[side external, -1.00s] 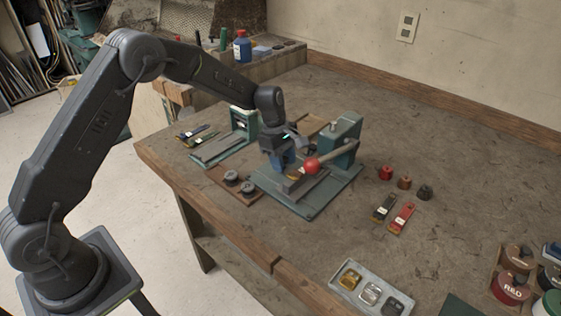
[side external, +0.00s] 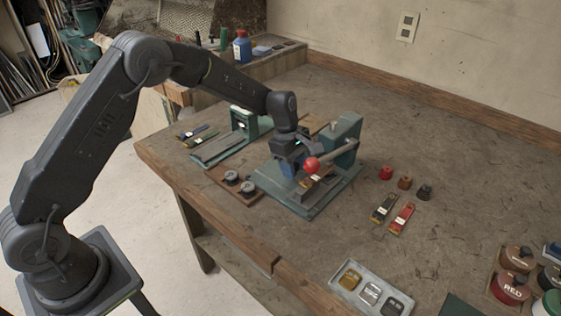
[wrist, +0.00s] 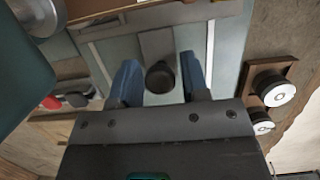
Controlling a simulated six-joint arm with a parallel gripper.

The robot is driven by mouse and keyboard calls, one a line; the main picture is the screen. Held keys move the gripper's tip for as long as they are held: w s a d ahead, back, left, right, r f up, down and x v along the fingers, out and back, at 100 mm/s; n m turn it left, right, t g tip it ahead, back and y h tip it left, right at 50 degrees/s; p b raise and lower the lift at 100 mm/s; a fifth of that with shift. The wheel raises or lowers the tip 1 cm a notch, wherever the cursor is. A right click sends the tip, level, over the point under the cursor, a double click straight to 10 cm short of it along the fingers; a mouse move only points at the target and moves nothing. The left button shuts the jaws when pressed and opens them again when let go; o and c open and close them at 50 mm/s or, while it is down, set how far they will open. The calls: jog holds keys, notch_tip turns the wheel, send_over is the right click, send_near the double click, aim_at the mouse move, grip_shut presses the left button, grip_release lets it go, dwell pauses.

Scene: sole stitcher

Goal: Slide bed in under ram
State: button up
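The stitcher, with its green base plate (side external: 296,206), upright post (side external: 347,135) and lever with red ball (side external: 311,164), stands on the bench. My gripper (side external: 296,166) is down over the plate, left of the post. In the side view the lever end and gripper partly hide the bed (side external: 309,191). In the wrist view a grey bed strip (wrist: 157,43) with a dark round knob (wrist: 160,77) lies between two pale rails. My blue fingers (wrist: 160,80) stand one on each side of the knob, with narrow visible gaps.
A brown board with two dark knobs (side external: 240,183) lies close at left, by a second green machine (side external: 243,122). Red and dark tags (side external: 400,218) and small round pieces (side external: 404,182) lie at right. A metal tray (side external: 369,288) is in front. The back right bench is clear.

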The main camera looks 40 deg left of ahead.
jog(key=shift+o, duration=0.7)
jog(key=shift+d+v, duration=0.25)
jog(key=shift+v, duration=0.8)
jog(key=shift+d+v, duration=0.25)
jog(key=shift+v, duration=0.75)
jog(key=shift+d+v, duration=0.25)
jog(key=shift+v, duration=0.8)
jog(key=shift+a+r, duration=0.1)
jog(key=shift+r, duration=0.1)
jog(key=a, duration=1.2)
